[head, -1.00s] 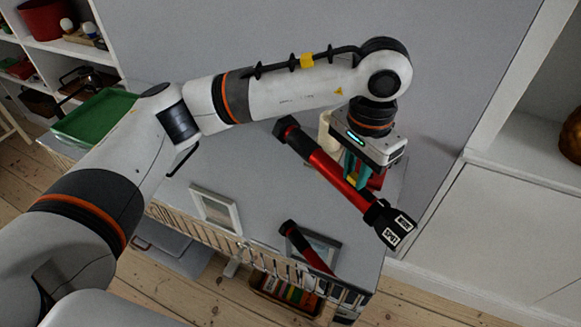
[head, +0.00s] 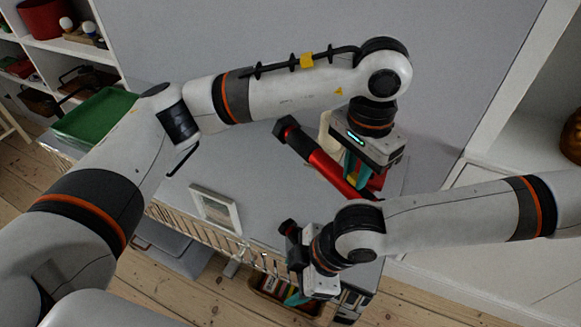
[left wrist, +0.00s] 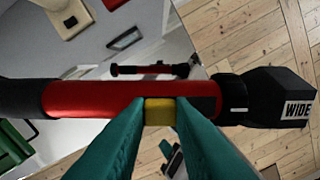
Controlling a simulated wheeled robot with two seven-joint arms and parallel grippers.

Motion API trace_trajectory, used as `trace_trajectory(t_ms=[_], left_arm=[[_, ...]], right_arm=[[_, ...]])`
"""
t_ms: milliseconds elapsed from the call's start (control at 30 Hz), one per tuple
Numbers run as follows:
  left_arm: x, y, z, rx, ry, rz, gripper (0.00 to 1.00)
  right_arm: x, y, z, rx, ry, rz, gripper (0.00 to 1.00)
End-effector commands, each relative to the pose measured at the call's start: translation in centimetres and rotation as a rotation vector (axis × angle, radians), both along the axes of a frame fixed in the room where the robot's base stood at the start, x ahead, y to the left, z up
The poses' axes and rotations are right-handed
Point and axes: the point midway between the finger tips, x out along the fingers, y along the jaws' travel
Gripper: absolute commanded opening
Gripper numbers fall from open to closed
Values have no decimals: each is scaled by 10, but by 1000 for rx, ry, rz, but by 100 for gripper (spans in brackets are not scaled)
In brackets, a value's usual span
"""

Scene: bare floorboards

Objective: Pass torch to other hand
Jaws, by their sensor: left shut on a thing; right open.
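The torch (head: 325,162) is a long red tube with black ends, held tilted above the grey table. My left gripper (head: 357,182) is shut on its red body with teal fingers. In the left wrist view the torch (left wrist: 90,98) runs across the picture, a yellow patch between the fingertips (left wrist: 159,110) and a black head marked WIDE at right. My right gripper (head: 297,297) is open and empty, lower in the head view and apart from the torch. My right arm hides the torch's head end there.
A second red-and-black torch shape (left wrist: 150,70) shows beyond the held one; I cannot tell whether it is a reflection. A picture frame (head: 213,210) and a cream object (head: 325,125) stand on the table (head: 250,165). A green tray (head: 95,120) is at left. Shelves flank the scene.

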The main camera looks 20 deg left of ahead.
Motion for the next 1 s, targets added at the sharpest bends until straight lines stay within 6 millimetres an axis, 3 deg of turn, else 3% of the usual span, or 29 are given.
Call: trace_trajectory(t_ms=[167,300,500,600,800,1000], left_arm=[[0,0,1,-1,-1,0,0],[0,0,1,-1,-1,0,0],[0,0,1,-1,-1,0,0],[0,0,1,-1,-1,0,0],[0,0,1,-1,-1,0,0],[0,0,1,-1,-1,0,0]], right_arm=[[47,16,34,-260,-210,-239,63],[74,27,78,-386,-404,-500,63],[85,37,143,-439,-646,-845,63],[84,39,166,-435,-727,-963,63],[84,39,182,-426,-792,-1065,63],[101,29,165,-428,-794,-1069,63]])
